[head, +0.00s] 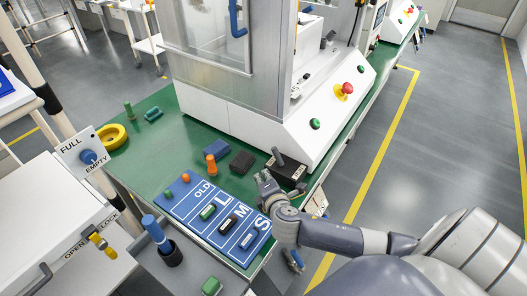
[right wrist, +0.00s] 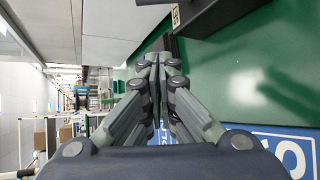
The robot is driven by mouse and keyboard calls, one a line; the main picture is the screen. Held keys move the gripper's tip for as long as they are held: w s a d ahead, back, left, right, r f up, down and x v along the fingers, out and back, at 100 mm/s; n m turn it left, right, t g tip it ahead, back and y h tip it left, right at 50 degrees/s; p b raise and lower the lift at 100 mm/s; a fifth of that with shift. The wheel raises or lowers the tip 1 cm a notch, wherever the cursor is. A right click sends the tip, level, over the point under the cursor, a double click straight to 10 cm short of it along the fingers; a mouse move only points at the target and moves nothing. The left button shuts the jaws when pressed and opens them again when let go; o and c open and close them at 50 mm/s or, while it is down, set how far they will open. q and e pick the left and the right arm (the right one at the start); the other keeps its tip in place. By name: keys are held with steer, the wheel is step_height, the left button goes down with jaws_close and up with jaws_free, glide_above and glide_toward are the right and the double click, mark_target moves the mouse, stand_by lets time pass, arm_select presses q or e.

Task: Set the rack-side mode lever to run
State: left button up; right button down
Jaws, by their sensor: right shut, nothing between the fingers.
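A dark lever (head: 278,157) stands on a black base (head: 291,172) on the green bench, in front of the white press panel. The base carries a small light label, too small to read in the head view. My right gripper (head: 265,178) is just left of and nearer than this base, above the far right corner of the blue board. In the right wrist view my right gripper (right wrist: 158,64) has its fingertips together, with nothing between them. A dark block with a white label, apparently the lever's base (right wrist: 205,15), shows beyond the fingers. My left gripper is not in view.
The blue board (head: 179,200) with marked slots lies on the green bench (head: 150,170). A black block (head: 242,162), a blue block (head: 216,149) and an orange peg (head: 210,166) stand near the lever. The white press panel (head: 310,146) rises behind. A FULL/EMPTY plate (head: 72,146) is left.

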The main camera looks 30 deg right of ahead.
mark_target(278, 157)
steer(key=x, duration=0.9)
steer(key=shift+w, duration=0.3)
steer(key=d, duration=0.1)
steer(key=s+r+p, duration=0.1)
steer(key=d, duration=0.1)
steer(key=shift+s+d+r, duration=0.25)
steer(key=shift+s+d, duration=0.05)
steer(key=shift+d, duration=0.05)
steer(key=shift+s+d+r+p, duration=0.15)
steer(key=shift+s+d+p, duration=0.1)
steer(key=shift+d+p, duration=0.05)
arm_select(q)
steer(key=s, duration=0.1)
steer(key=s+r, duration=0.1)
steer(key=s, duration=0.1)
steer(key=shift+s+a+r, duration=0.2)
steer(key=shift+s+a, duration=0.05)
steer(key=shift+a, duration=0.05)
arm_select(e)
steer(key=shift+w, duration=0.1)
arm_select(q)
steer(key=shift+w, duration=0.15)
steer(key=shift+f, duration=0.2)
